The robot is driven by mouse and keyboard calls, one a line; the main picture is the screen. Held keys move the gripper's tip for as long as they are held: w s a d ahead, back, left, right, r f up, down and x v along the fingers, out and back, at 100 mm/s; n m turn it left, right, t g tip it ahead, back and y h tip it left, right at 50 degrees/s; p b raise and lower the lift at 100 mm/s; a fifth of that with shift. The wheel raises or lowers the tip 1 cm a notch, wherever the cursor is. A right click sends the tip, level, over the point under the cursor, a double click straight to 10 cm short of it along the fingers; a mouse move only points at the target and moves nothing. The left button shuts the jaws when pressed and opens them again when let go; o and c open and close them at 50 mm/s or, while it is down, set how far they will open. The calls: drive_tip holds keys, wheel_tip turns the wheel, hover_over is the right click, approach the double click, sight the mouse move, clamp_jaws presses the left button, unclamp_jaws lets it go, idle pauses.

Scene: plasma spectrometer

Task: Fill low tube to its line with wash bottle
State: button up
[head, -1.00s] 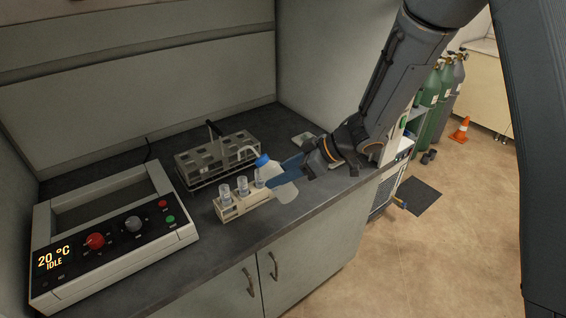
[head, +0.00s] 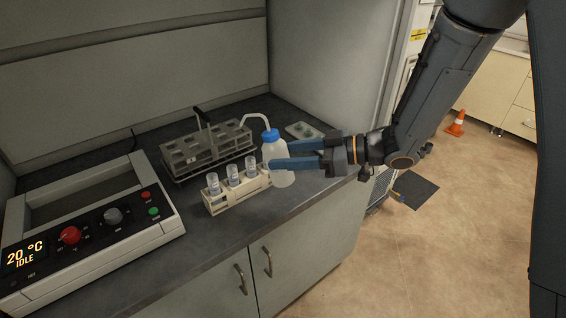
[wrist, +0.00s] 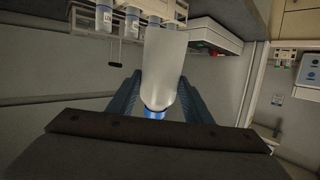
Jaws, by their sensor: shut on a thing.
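A white wash bottle with a blue cap (head: 275,155) and a bent spout is upright at the right end of the small tube rack. My gripper (head: 282,155) is shut on the bottle's body from the right. In the wrist view the pale bottle (wrist: 165,70) sits between my two blue fingers, cap toward the palm. The tubes' fill levels and lines are too small to tell. The spout tip points left, above the rear metal rack.
A grey metal rack (head: 205,155) with an upright handle stands behind the tubes. A heating unit (head: 95,235) reading 20 °C IDLE is at the left. A small tray (head: 304,131) lies behind my gripper. The counter's front strip is clear.

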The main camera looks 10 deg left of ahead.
drive_tip(key=shift+s+d+r+y+b, duration=0.15)
drive_tip(key=shift+d+y+b, duration=0.3)
drive_tip(key=shift+b, duration=0.4)
drive_tip(key=shift+w+d+r+y+b, duration=0.15)
drive_tip(key=shift+d+y+b, duration=0.15)
drive_tip(key=shift+y+b, duration=0.4)
drive_tip(key=shift+s+d+r+y+b, duration=0.15)
drive_tip(key=shift+d+r+y+b, duration=0.15)
drive_tip(key=shift+b, duration=0.4)
